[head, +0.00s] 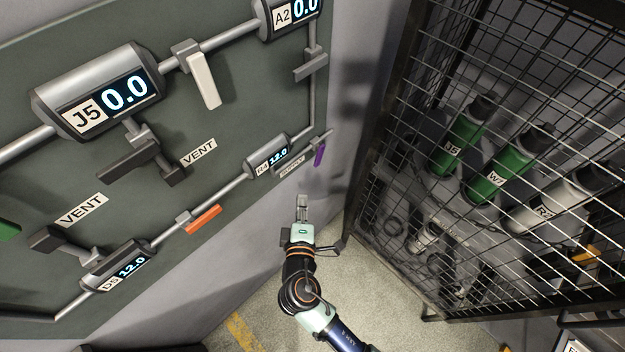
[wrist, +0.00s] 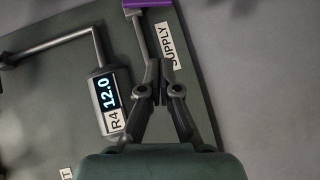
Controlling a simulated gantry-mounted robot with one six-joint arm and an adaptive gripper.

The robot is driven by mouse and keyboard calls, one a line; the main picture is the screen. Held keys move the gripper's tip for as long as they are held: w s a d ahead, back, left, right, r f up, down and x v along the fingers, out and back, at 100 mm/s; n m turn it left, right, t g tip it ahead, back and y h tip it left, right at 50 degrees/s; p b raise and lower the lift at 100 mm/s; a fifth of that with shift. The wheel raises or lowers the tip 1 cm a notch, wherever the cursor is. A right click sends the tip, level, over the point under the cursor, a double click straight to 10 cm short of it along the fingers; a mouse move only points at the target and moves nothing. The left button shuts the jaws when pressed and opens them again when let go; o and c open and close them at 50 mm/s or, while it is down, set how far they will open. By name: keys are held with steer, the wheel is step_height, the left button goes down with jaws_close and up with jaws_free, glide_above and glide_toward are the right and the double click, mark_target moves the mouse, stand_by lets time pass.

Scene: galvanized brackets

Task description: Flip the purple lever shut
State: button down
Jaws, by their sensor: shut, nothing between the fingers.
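The purple lever (head: 320,154) hangs at the right end of the pipe run, by the panel's lower right edge. In the wrist view the purple lever (wrist: 146,3) is cut off by the top edge, beyond the fingertips. My gripper (head: 302,198) is shut and empty, below the lever and apart from it in the head view. In the wrist view my gripper (wrist: 160,88) points toward the lever. The SUPPLY label (wrist: 172,47) and the R4 gauge reading 12.0 (wrist: 109,100) sit beside it.
A wire cage (head: 400,110) with bottles stands at the right. Bare wall lies between panel and cage.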

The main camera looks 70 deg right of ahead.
steer(key=b, duration=0.1)
glide_toward(318, 155)
steer(key=shift+w+d+f, duration=1.85)
steer(key=shift+w+d, duration=0.15)
steer(key=shift+d, duration=0.8)
